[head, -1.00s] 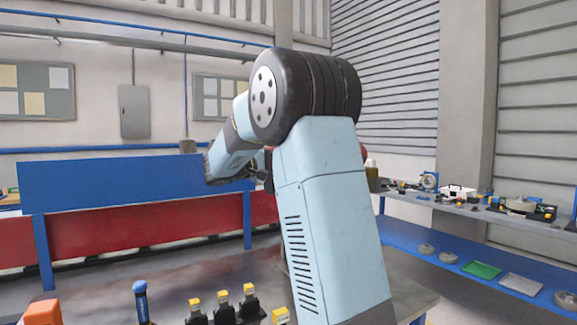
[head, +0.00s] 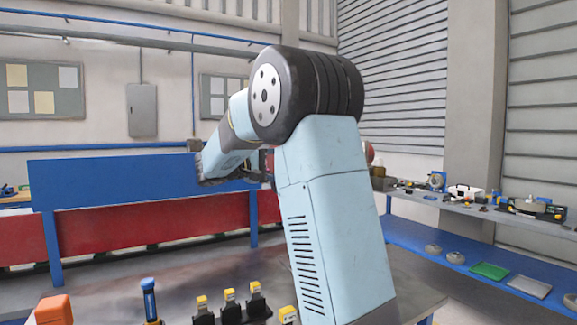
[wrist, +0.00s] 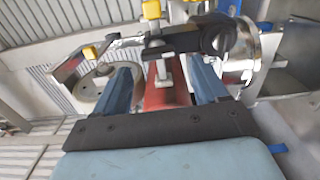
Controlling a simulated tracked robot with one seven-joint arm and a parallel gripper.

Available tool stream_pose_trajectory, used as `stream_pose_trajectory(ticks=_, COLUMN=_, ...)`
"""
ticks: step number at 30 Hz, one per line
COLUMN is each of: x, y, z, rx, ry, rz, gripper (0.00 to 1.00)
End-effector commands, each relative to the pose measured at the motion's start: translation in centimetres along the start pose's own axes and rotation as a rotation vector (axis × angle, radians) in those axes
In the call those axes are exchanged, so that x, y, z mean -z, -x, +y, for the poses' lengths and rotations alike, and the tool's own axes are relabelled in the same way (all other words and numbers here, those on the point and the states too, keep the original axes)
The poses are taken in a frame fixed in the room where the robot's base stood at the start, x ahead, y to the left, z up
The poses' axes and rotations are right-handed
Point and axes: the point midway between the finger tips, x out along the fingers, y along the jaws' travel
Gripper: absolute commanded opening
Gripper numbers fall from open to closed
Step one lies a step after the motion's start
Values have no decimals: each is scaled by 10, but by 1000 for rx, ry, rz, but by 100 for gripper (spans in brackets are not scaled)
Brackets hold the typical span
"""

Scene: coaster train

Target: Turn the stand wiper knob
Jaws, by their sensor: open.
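In the wrist view my gripper (wrist: 163,72) is open, with its two blue fingers apart. A red part (wrist: 166,88) shows between the fingers. Just past the fingertips is a black clamp-like piece (wrist: 205,40) with a pale metal post. A yellow knob (wrist: 151,9) tops the post, and a yellow block (wrist: 90,51) sits on a bar at the left. I cannot tell for sure which of these is the stand wiper knob, or whether a finger touches anything.
A shiny metal ring (wrist: 246,55) is close to the right finger, and a grey disc (wrist: 96,88) is by the left finger. In the head view, a blue panel (head: 110,183) stands beyond, a laden shelf (head: 475,210) is at right, and yellow-topped black items (head: 230,305) stand in front.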

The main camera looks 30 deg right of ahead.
Motion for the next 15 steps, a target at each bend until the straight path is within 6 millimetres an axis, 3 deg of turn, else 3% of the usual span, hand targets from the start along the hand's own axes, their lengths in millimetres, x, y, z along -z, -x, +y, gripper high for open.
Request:
stream_pose_trajectory(ticks=9, x=1, y=64, z=-1, rx=0, ry=1, rz=3, gripper=72)
stream_pose_trajectory(ticks=15, x=2, y=90, z=-1, rx=1, ry=1, rz=2, gripper=72)
